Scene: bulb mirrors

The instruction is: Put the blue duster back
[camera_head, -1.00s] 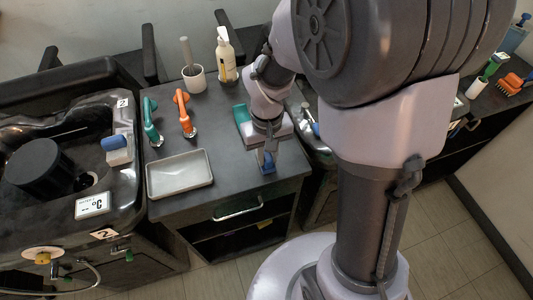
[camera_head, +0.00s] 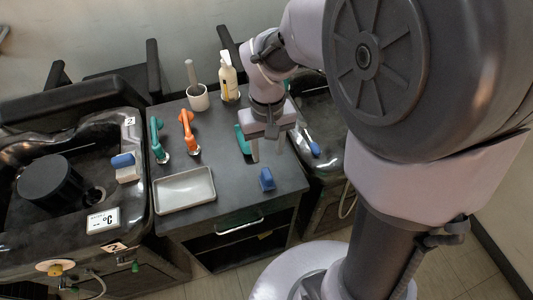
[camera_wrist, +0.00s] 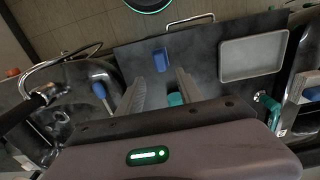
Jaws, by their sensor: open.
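A small blue block-like thing (camera_head: 267,180), which looks like the blue duster, rests on the dark cabinet top (camera_head: 225,180) near its front edge. It also shows in the wrist view (camera_wrist: 161,60), beyond the fingertips. My gripper (camera_head: 268,157) is open and empty, its fingers above and behind the blue thing, apart from it. Another blue-topped piece with a white base (camera_head: 124,165) sits on the left basin's rim. A blue-ended tool (camera_head: 314,149) lies at the right basin.
A pale empty tray (camera_head: 184,190) lies on the cabinet's left front. Teal (camera_head: 158,140) and orange (camera_head: 188,132) upright tools, a cup (camera_head: 198,98) and a spray bottle (camera_head: 228,76) stand behind it. A teal item (camera_head: 243,140) is partly hidden by my gripper. The drawer handle (camera_head: 240,225) juts out below.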

